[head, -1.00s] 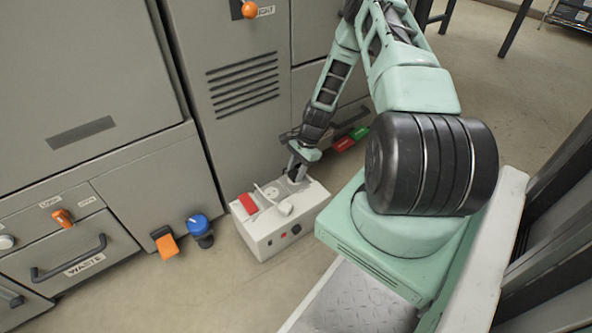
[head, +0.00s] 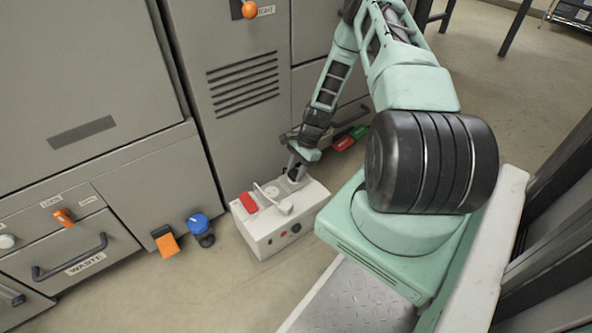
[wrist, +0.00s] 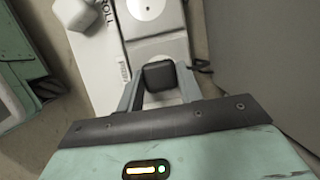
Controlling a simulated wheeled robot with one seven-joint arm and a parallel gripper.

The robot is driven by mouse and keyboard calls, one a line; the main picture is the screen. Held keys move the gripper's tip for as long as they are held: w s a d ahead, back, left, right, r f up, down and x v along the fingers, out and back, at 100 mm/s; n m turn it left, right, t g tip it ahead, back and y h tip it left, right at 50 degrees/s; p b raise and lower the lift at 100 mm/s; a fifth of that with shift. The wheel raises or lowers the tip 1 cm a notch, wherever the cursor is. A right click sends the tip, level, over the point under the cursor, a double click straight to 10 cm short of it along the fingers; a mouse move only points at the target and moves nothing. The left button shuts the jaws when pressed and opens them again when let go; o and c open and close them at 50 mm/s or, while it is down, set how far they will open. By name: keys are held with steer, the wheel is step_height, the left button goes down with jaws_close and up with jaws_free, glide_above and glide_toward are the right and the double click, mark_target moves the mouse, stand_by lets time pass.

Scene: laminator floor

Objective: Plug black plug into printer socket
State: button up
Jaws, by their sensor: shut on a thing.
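My gripper (wrist: 160,88) is shut on the black plug (wrist: 160,75), a dark rounded block between the two grey fingers in the wrist view. In the head view my gripper (head: 295,176) points down at the far right part of the top of a white box (head: 262,235) on the floor. In the wrist view a pale round socket (wrist: 146,8) shows beyond the plug on a grey plate. Another light plate lies under the plug. The plug's underside is hidden, so I cannot tell whether it touches a socket. No printer label is readable.
On the box are a red switch (head: 249,202) and a white plug (head: 286,207) with a cord. Machine cabinets (head: 240,130) stand close behind. An orange pedal (head: 167,243) and a blue knob (head: 198,223) are to the left. Floor in front of the box is clear.

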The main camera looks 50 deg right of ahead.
steer(key=shift+f, duration=0.25)
steer(key=o, duration=1.5)
steer(key=shift+r, duration=0.15)
steer(key=shift+r+p, duration=3.25)
steer(key=shift+r, duration=0.15)
